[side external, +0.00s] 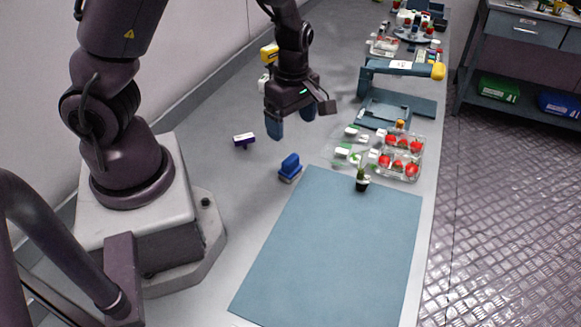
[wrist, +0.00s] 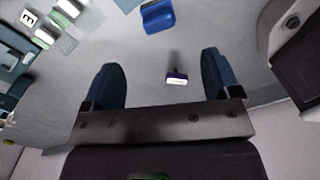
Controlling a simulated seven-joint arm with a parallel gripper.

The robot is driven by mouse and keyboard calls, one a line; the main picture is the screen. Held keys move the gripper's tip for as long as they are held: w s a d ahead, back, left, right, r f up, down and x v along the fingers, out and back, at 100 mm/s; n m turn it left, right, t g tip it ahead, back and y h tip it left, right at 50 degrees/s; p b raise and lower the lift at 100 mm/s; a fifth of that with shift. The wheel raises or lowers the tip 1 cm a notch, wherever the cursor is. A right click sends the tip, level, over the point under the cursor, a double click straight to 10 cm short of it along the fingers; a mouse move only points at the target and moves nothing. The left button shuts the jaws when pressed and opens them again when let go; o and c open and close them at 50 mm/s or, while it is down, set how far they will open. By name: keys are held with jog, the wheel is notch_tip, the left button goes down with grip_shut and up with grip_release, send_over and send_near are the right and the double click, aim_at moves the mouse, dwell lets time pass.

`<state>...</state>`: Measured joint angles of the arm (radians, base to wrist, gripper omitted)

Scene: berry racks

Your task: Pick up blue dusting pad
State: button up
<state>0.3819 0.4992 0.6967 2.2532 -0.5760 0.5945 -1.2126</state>
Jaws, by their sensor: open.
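The blue dusting pad (side external: 290,165) lies on the grey bench just off the upper left corner of the teal mat. It is a blue block with a paler underside. It also shows in the wrist view (wrist: 158,16), at the top and beyond the fingertips. My gripper (side external: 291,122) is open and empty above the bench, up from the pad in the side view and apart from it. In the wrist view its two blue fingers (wrist: 160,68) stand wide apart. A small purple and white block (wrist: 177,77) shows between them, on the bench below.
The purple and white block (side external: 244,140) lies left of the pad. The teal mat (side external: 335,245) is bare except for a small potted plant (side external: 362,181) at its edge. Clear boxes of red berries (side external: 399,166) and a blue press-like fixture (side external: 400,92) stand to the right.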

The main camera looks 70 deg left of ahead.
aim_at(291, 158)
jog(key=shift+n, duration=0.9)
notch_tip(291, 158, down, 8)
jog(key=shift+w+r, duration=0.1)
jog(key=shift+w, duration=0.05)
jog(key=f, duration=0.5)
jog(key=shift+s+a, duration=0.15)
jog(key=shift+s, duration=0.1)
jog(key=c, duration=1)
